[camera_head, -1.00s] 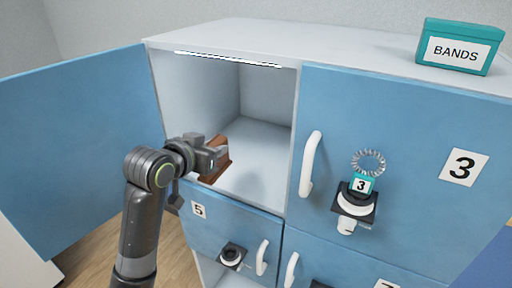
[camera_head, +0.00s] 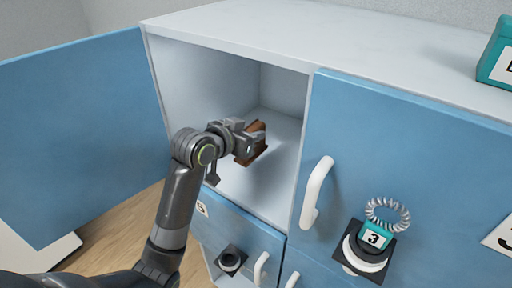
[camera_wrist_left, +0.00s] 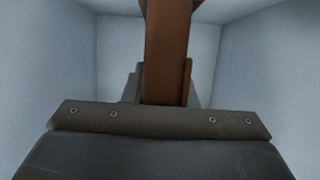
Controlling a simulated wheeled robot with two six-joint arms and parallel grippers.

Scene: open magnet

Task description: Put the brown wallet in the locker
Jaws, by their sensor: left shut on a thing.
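The brown wallet (camera_head: 256,143) is inside the open upper-left compartment of the locker (camera_head: 240,25). My left gripper (camera_head: 250,140) is shut on it and reaches in through the open front. In the left wrist view the wallet (camera_wrist_left: 167,55) stands out ahead of the gripper (camera_wrist_left: 162,95), with pale compartment walls around it. The wallet looks to be above the compartment floor (camera_head: 270,190), though I cannot tell if its lower edge touches. The gripper hides part of the wallet. My right gripper is not in view.
The blue door (camera_head: 80,135) of this compartment stands wide open at the left. The closed door 3 (camera_head: 400,140) is at the right, with a white handle (camera_head: 316,192) and a tagged coil (camera_head: 387,215) on its lock. A teal box (camera_head: 497,55) sits on top.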

